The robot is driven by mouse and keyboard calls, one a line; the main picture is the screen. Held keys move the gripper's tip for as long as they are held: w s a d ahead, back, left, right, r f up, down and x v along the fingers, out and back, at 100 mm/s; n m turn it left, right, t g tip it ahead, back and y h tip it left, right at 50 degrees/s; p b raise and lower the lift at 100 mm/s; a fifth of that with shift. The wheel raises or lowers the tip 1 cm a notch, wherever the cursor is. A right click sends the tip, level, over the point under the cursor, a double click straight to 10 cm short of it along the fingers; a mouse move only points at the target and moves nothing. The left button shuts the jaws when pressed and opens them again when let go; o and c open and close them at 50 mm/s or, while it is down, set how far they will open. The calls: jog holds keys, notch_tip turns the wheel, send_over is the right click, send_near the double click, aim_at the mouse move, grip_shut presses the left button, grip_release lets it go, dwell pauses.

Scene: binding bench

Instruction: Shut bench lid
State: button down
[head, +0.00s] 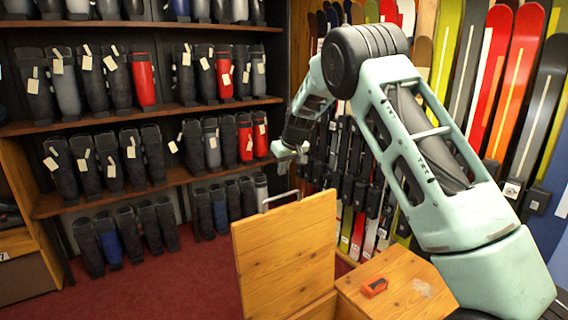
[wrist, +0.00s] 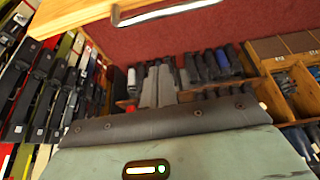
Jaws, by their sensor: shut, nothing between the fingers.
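The wooden bench lid (head: 285,258) stands raised, nearly upright, in the lower middle of the head view. A metal bar handle (head: 280,199) sits on its top edge. The lid's edge (wrist: 75,14) and the handle (wrist: 165,11) also show at the top of the wrist view. My gripper (head: 287,160) is shut and empty, above the lid's top edge and apart from the handle. The bench (head: 405,283) has a fixed wooden top to the right of the lid. The inside of the bench is hidden behind the lid.
A small red-orange tool (head: 374,287) lies on the fixed bench top beside a pale clear patch (head: 423,288). Shelves (head: 150,120) of ski boots stand at the left and back. A rack of skis (head: 495,75) stands behind my arm. Red carpet (head: 170,280) is clear left of the lid.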

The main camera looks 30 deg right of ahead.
notch_tip(320, 180, down, 6)
jog(key=s+p, duration=0.1)
jog(key=p, duration=0.1)
jog(key=shift+s+f+p, duration=0.15)
jog(key=shift+p, duration=0.15)
dwell(0.5)
